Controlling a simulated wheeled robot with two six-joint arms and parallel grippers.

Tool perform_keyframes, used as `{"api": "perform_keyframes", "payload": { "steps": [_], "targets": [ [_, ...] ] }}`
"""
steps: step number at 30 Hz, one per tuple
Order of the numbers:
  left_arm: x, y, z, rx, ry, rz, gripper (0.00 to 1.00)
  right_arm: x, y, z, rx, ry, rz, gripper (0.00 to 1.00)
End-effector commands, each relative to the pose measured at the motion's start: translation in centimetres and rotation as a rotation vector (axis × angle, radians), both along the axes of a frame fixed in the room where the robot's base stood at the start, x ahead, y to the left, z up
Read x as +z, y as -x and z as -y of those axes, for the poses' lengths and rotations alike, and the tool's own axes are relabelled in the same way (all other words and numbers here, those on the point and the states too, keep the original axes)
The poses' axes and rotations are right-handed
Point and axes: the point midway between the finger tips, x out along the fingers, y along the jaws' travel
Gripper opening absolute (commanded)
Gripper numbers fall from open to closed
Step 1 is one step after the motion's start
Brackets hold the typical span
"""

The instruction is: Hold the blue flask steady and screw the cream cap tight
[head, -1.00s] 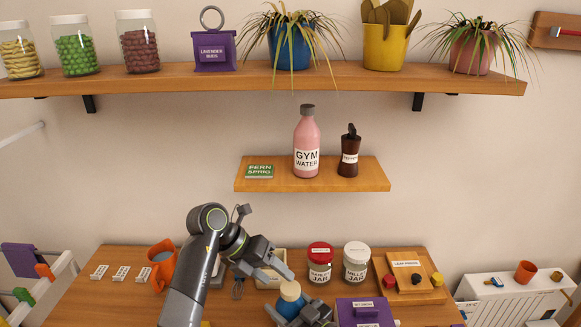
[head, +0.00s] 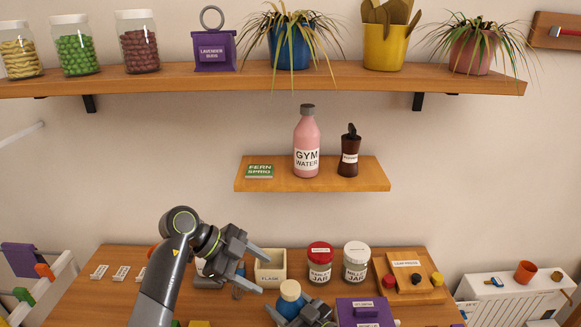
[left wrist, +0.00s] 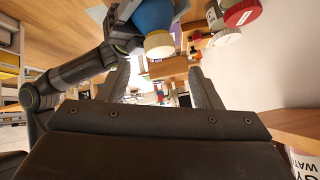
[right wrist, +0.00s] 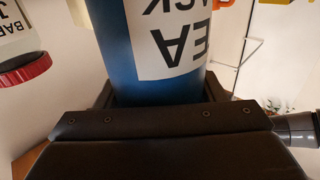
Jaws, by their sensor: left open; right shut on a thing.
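The blue flask (head: 288,307) stands upright at the front middle of the bench, with the cream cap (head: 290,290) on its top. How tight the cap sits I cannot tell. My right gripper (head: 300,317) is shut around the flask's body; the right wrist view shows the blue flask wall (right wrist: 118,50) and its white label between the fingers. My left gripper (head: 268,273) is open and empty, left of and above the cap, apart from it. In the left wrist view the cap (left wrist: 159,45) and flask (left wrist: 153,16) lie beyond the open fingers (left wrist: 160,88).
A cream tray labelled flask (head: 263,278) stands behind the left gripper. A red-lidded jar (head: 320,262) and a white-lidded jar (head: 356,262) stand behind the flask. A purple box (head: 365,308) is close at its right. A low shelf (head: 313,184) hangs above.

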Motion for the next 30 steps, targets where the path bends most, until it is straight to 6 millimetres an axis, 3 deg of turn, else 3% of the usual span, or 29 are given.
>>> {"api": "perform_keyframes", "payload": {
  "steps": [6, 14, 30],
  "targets": [
    [0.2, 0.1, -0.6, 0.166, 0.028, -0.180, 0.59, -0.1, 0.0, 0.0, 0.000, 0.001, -0.001, 0.36],
    [0.0, 0.2, -0.4, 0.228, 0.042, -0.253, 0.59, -0.1, 0.0, 0.0, 0.000, 0.001, -0.001, 0.36],
    [-4.5, 0.0, 4.8, 0.228, 0.042, -0.253, 0.59, -0.1, 0.0, 0.0, 0.000, 0.001, -0.001, 0.36]
  ]
}}
